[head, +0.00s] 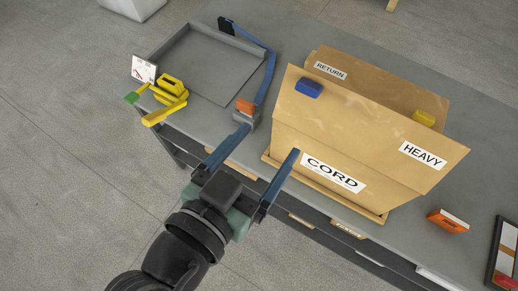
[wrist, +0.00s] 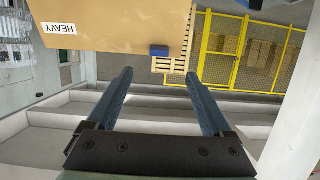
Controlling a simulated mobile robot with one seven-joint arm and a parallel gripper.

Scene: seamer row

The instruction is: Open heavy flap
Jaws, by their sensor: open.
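The cardboard box (head: 285,158) stands on the grey bench, with a CORD label on its front face. The flap marked HEAVY (head: 365,125) is on the near side, raised above that face. A blue block (head: 308,88) sits at its upper left and a yellow block (head: 423,118) at its upper right. The wrist view shows the HEAVY flap (wrist: 110,30) and the blue block (wrist: 159,51) beyond my fingers. My gripper (head: 268,140) is open and empty, in front of the box's left part. Its fingers appear clear of the flap.
The flap marked RETURN (head: 330,58) stands behind. A grey tray (head: 205,68), an orange-and-blue hinged arm (head: 268,80) and a yellow tool (head: 168,100) are at left. An orange block (head: 447,221) and a framed sheet (head: 503,255) are at right. The floor in front is clear.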

